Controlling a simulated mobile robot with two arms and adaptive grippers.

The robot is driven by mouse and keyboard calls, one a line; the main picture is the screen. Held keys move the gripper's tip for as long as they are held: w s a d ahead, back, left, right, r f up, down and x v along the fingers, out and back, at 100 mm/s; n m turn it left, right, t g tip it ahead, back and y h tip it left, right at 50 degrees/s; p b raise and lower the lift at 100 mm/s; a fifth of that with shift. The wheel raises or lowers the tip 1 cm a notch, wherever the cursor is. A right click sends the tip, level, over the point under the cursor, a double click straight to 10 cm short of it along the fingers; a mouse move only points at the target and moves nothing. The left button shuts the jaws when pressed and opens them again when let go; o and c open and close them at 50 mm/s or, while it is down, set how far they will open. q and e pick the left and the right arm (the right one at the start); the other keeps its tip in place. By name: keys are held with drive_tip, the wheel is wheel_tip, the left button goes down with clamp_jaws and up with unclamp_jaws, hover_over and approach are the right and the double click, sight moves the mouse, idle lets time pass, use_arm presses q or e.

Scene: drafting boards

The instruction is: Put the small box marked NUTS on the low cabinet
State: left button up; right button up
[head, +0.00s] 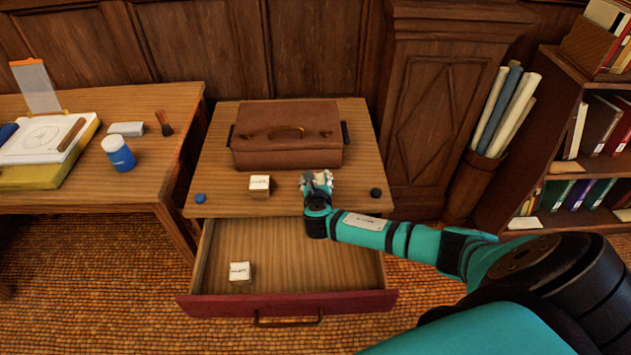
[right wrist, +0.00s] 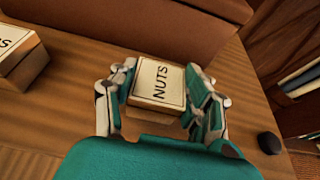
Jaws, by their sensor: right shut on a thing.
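A small box marked NUTS (right wrist: 158,84) is between the fingers of my right gripper (right wrist: 162,106), which is shut on it. In the head view my right gripper (head: 317,180) is over the front part of the low cabinet's top (head: 225,165) and mostly hides the box. I cannot tell whether the box touches the top. A second small box (head: 260,185) stands on the cabinet to the left; its label is cut off in the right wrist view (right wrist: 22,58). A third small box (head: 239,271) lies in the open drawer, its label too small to read. My left gripper is not in view.
A brown case (head: 287,150) fills the back of the cabinet top. A blue round piece (head: 200,198) and a black one (head: 376,193) sit near its front corners. The drawer (head: 320,265) is pulled out below. A desk (head: 150,165) stands left, a bookshelf (head: 490,222) right.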

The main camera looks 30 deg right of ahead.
drive_tip(key=shift+f, duration=0.2)
drive_tip(key=o, duration=1.2)
drive_tip(key=shift+r, duration=0.15)
drive_tip(key=p+v, duration=0.1)
drive_tip(key=v, duration=1.1)
